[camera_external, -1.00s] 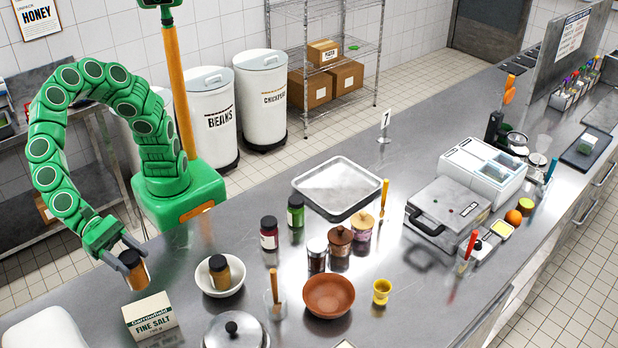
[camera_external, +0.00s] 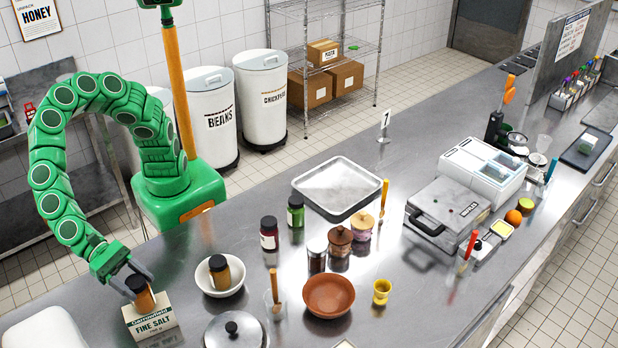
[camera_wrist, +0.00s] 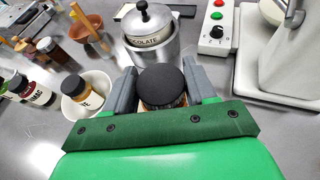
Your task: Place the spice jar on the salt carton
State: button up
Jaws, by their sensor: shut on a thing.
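My gripper (camera_external: 138,287) is shut on a spice jar (camera_external: 144,299) with orange-brown contents and a dark lid. The jar is upright at the top of the white and green salt carton (camera_external: 152,322) at the lower left. I cannot tell whether its base touches the carton. In the wrist view the jar's black lid (camera_wrist: 161,85) sits between my two grey fingers (camera_wrist: 161,92). The carton is hidden there. A similar jar (camera_external: 219,271) stands in a white bowl (camera_external: 234,287) to the right of the carton.
A lidded metal pot (camera_external: 235,331) stands right of the carton, and a white rounded object (camera_external: 45,328) is left of it. Dark-lidded jars (camera_external: 269,233), a brown bowl (camera_external: 328,296) and an empty metal tray (camera_external: 340,188) stand farther right.

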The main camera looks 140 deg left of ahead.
jog(key=shift+f, duration=0.15)
jog(key=o, duration=1.2)
jog(key=shift+s+d+r, duration=0.1)
jog(key=shift+s+r, duration=0.05)
jog(key=shift+r, duration=0.05)
jog(key=v, duration=1.1)
jog(key=shift+s+d+r, duration=0.15)
jog(key=shift+s, duration=0.1)
